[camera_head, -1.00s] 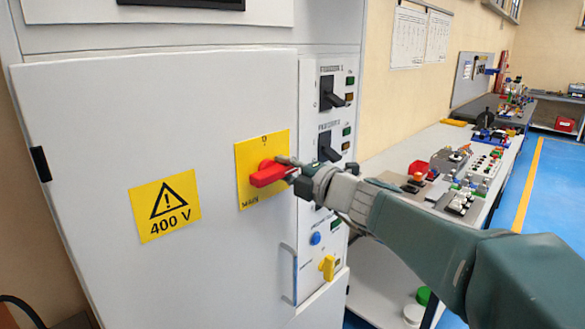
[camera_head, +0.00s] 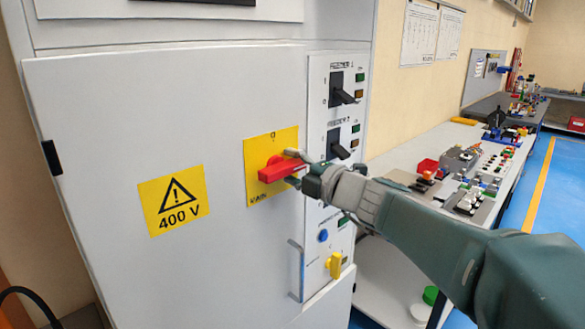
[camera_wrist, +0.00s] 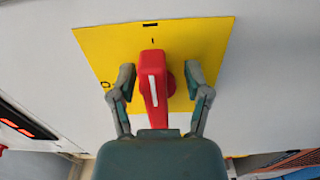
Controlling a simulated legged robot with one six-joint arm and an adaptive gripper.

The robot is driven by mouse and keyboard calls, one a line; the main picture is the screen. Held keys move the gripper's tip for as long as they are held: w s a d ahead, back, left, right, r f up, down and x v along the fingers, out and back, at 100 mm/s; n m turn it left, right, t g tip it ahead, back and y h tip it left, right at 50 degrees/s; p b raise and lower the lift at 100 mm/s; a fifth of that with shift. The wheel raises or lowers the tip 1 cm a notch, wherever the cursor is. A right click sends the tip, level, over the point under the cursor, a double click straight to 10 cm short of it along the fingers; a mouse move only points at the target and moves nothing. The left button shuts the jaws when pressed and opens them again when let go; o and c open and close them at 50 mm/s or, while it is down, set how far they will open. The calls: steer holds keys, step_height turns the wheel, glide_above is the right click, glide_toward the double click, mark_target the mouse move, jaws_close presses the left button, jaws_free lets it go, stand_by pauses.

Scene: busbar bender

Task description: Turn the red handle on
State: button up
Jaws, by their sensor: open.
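The red handle (camera_head: 278,171) is a rotary lever on a yellow plate (camera_head: 262,146) on the grey cabinet door. In the head view it lies roughly sideways. In the wrist view the handle (camera_wrist: 153,80) stands upright in the picture, its white line pointing towards a short black mark near the plate's top; a round mark is at the left. My gripper (camera_head: 291,168) is at the handle. In the wrist view my gripper (camera_wrist: 160,76) is open, with one finger on each side of the handle and visible gaps on both sides.
A yellow 400 V sign (camera_head: 173,200) is left of the handle. Black feeder switches (camera_head: 344,95), a blue button (camera_head: 323,236) and a yellow knob (camera_head: 335,265) are on the right panel. A door pull (camera_head: 296,270) sits below. A cluttered bench (camera_head: 400,258) stands at right.

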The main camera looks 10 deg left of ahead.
steer(key=v, duration=1.2)
steer(key=shift+f, duration=0.1)
steer(key=s+d+f+n+g+h, duration=0.1)
steer(key=s+f+n+g+h, duration=0.15)
steer(key=s+f+n, duration=0.6)
steer(key=s+d+f+n+g+h, duration=0.1)
steer(key=s+f+n+g+h, duration=0.2)
steer(key=n, duration=1.1)
steer(key=s+d+f+n+h, duration=0.3)
steer(key=d+n, duration=0.3)
steer(key=n, duration=0.4)
steer(key=s+d+f+n+h, duration=0.4)
steer(key=s+d+n+h, duration=0.1)
steer(key=n, duration=0.6)
steer(key=shift+s+d+f+h, duration=0.2)
steer(key=shift+s+d+h, duration=0.1)
steer(key=shift+d+h, duration=0.1)
